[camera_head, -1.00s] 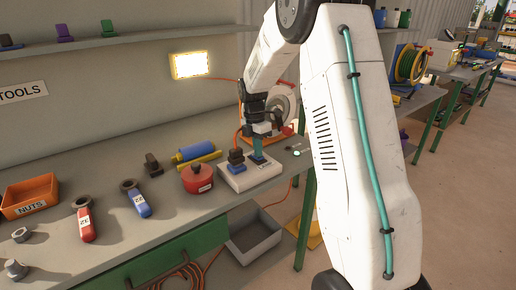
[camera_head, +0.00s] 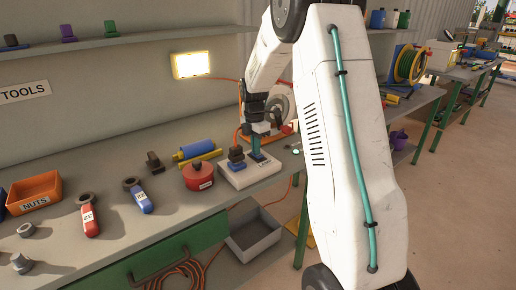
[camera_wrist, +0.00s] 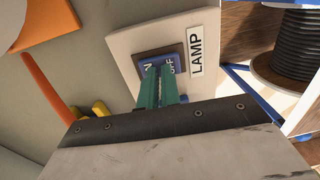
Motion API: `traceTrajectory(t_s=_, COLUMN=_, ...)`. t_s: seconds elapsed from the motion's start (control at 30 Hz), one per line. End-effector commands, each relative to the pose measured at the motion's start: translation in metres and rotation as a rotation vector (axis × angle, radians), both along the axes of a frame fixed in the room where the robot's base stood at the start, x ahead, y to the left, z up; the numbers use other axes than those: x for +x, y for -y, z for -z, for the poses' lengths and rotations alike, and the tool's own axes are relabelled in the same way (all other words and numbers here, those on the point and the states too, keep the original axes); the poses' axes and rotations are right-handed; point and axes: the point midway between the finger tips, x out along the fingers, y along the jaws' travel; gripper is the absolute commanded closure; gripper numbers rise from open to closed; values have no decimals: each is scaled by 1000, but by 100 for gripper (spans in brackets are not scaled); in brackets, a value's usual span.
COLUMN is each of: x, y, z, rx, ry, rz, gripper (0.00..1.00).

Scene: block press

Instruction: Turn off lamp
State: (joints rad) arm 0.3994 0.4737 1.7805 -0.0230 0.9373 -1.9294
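The lamp (camera_head: 190,64) on the wall is lit, glowing yellow-white. A pale switch box (camera_head: 237,178) sits on the workbench, and the wrist view shows its panel (camera_wrist: 122,42) with a LAMP label (camera_wrist: 196,51).
A dark plug (camera_head: 236,158) stands on the box's left. A red canister (camera_head: 198,177) is close left of the box, with blue and yellow cylinders (camera_head: 197,149) behind. Wrenches and an orange NUTS bin (camera_head: 35,192) lie further left. A grey crate (camera_head: 254,238) is below the bench edge.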

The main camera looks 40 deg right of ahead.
Motion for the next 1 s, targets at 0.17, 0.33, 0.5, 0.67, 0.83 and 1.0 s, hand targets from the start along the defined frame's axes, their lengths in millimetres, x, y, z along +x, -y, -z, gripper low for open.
traceTrajectory(t_s=0.17, x=0, y=-2, z=4, rx=4, ry=-4, rz=0, gripper=100)
traceTrajectory(t_s=0.33, x=0, y=-2, z=2, rx=4, ry=-3, rz=0, gripper=100)
traceTrajectory(t_s=0.5, x=2, y=-4, z=-21, rx=1, ry=3, rz=-4, gripper=100)
traceTrajectory(t_s=0.67, x=5, y=-6, z=-58, rx=-1, ry=5, rz=-8, gripper=100)
traceTrajectory(t_s=0.83, x=7, y=-7, z=-97, rx=-1, ry=4, rz=-8, gripper=100)
traceTrajectory(t_s=1.0, x=8, y=-7, z=-126, rx=-1, ry=4, rz=-9, gripper=100)
